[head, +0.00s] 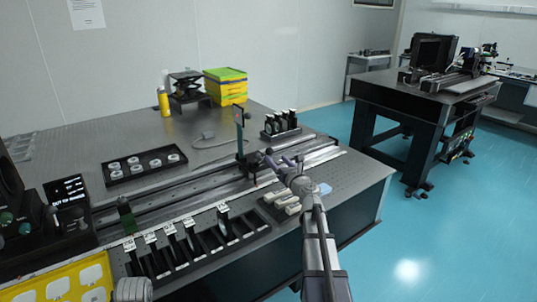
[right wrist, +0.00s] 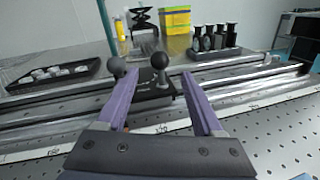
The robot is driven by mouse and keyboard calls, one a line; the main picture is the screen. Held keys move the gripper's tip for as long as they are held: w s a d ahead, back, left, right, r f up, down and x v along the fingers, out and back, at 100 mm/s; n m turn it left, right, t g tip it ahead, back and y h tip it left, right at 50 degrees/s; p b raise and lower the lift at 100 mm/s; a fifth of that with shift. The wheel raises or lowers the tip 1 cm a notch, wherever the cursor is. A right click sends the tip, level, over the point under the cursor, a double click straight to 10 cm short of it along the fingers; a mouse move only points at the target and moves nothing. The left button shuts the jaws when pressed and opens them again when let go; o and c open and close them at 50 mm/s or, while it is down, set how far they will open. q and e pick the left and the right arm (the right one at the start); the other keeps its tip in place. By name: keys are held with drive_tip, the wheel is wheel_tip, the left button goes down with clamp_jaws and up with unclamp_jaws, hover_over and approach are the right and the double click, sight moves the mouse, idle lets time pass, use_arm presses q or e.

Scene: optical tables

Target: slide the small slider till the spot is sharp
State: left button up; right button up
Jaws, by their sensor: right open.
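The small slider is a dark block (right wrist: 150,92) on the rail in the right wrist view. A black ball knob (right wrist: 160,61) stands on it, and a second, greyer knob (right wrist: 116,67) is to the left. My right gripper (right wrist: 160,74) has purple fingers spread apart, with the black knob between them in the picture; I see no contact. In the head view my right gripper (head: 279,160) is at the rail, just right of a carriage with an upright plate (head: 240,137). A small dark screen (head: 67,191) stands at left; its bright spot and text are too small to judge.
The long rail (head: 180,195) crosses the optical table (head: 360,178). In front is a rack of dark slots with white labels (head: 190,240). Behind are a tray of white discs (head: 145,165) and a holder with black posts (head: 281,124). Pale blocks (head: 282,200) lie near my right arm.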

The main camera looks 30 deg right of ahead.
sight(271, 153)
drive_tip(key=w, duration=0.5)
drive_tip(key=w+d, duration=0.1)
drive_tip(key=w, duration=0.1)
drive_tip(key=shift+w, duration=0.4)
clamp_jaws()
drive_tip(key=shift+s+a, duration=0.1)
drive_tip(key=shift+a, duration=0.05)
idle(0.9)
